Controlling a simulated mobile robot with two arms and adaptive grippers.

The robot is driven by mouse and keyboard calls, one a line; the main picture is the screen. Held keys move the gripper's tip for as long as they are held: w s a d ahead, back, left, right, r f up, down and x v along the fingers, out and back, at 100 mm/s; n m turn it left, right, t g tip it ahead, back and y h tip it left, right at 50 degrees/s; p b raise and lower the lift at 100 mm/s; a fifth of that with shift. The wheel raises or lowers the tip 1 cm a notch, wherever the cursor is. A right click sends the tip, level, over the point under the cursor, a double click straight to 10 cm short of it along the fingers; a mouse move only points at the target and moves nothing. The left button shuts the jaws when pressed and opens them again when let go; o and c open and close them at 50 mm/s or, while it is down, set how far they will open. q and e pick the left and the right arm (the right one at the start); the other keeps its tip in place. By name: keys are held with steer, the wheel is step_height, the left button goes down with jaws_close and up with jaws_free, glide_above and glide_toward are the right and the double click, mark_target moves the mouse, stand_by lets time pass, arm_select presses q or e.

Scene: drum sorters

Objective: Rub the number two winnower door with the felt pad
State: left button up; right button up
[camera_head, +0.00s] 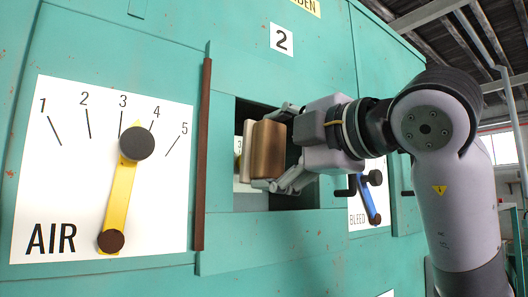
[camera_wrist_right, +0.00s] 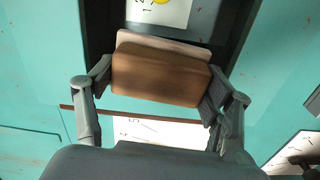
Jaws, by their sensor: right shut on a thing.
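The felt pad (camera_head: 267,150) is a brown wooden block with a pale layer on its left face. My right gripper (camera_head: 275,147) is shut on it, with one finger above and one below. The right wrist view also shows the pad (camera_wrist_right: 160,75) between the two fingers. The pad is at a dark square opening (camera_head: 282,203) in the green machine front, below a "2" label (camera_head: 282,39). Whether the pad touches anything is unclear. I cannot tell which panel is the winnower door. My left gripper is out of view.
An AIR dial plate (camera_head: 70,150) with a yellow lever (camera_head: 120,195) is left of the opening. A brown vertical strip (camera_head: 203,150) stands between them. A BLEED plate (camera_head: 357,212) with a blue lever (camera_head: 368,200) is close below my right wrist.

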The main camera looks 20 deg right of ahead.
steer(key=shift+w+d, duration=0.3)
steer(key=shift+d, duration=0.45)
steer(key=shift+w+d, duration=0.3)
steer(key=shift+d, duration=0.4)
steer(key=shift+w+d+b, duration=0.1)
steer(key=shift+w+d, duration=0.15)
steer(key=shift+d, duration=0.4)
steer(key=shift+w+d+b, duration=0.1)
steer(key=shift+w+d, duration=0.1)
steer(key=shift+d, duration=0.5)
steer(key=shift+w+d+b, duration=0.1)
steer(key=shift+w+d, duration=0.15)
steer(key=shift+d, duration=0.4)
steer(key=d, duration=0.1)
steer(key=w+d, duration=0.1)
steer(key=d, duration=0.1)
steer(key=w+d, duration=0.1)
steer(key=d, duration=0.1)
steer(key=shift+d, duration=0.25)
steer(key=shift+s, duration=0.1)
steer(key=shift+b+v, duration=0.45)
steer(key=shift+v, duration=2.45)
